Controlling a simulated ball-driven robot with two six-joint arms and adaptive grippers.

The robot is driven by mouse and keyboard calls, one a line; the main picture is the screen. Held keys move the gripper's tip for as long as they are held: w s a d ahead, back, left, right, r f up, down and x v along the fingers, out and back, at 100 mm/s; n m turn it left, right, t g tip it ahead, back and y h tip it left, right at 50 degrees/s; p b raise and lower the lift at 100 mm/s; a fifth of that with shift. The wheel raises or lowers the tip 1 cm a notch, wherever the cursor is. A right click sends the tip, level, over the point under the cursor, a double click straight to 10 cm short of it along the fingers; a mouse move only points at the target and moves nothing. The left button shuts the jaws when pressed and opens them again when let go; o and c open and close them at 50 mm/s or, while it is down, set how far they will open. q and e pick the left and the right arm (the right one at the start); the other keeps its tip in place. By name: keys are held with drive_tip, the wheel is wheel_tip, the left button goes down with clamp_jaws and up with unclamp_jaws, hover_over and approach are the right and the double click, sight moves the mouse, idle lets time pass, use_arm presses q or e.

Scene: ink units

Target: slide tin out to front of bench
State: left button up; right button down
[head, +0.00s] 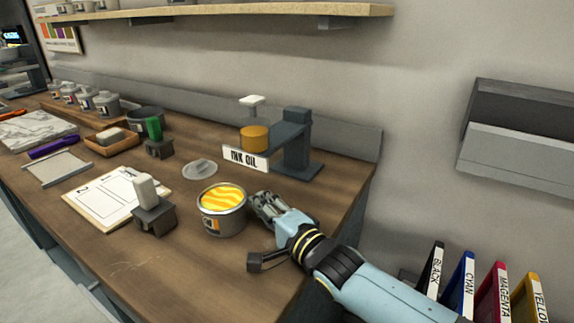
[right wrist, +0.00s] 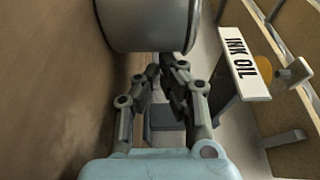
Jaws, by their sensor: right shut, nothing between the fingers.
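The tin (head: 223,212) is an open grey can with yellow striped contents and a small orange label. It stands upright on the bench (head: 130,268), in front of the ink oil stand. My right gripper (head: 262,204) is shut and empty, low over the bench just right of the tin. In the right wrist view the tin (right wrist: 148,22) fills the top middle, just beyond the closed fingertips (right wrist: 172,72). I cannot tell whether they touch it. My left gripper is not in view.
The ink oil dispenser (head: 295,145) with its sign (head: 246,158) stands behind the tin. A loose lid (head: 199,169) lies behind it. A dark block with a pale top (head: 153,213) and a clipboard (head: 105,197) are left of it. The bench in front of the tin is clear.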

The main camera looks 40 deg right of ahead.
sight(236, 219)
drive_tip(key=a, duration=0.2)
drive_tip(key=s+a+p, duration=0.1)
drive_tip(key=a, duration=0.1)
drive_tip(key=s+a+p, duration=0.1)
drive_tip(key=shift+s+a+r, duration=0.1)
drive_tip(key=shift+s+a, duration=0.1)
drive_tip(key=shift+a, duration=0.2)
drive_tip(key=shift+s+a, duration=0.1)
drive_tip(key=shift+a, duration=0.05)
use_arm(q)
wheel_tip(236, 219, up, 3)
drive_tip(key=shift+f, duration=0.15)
use_arm(e)
drive_tip(key=shift+f, duration=0.2)
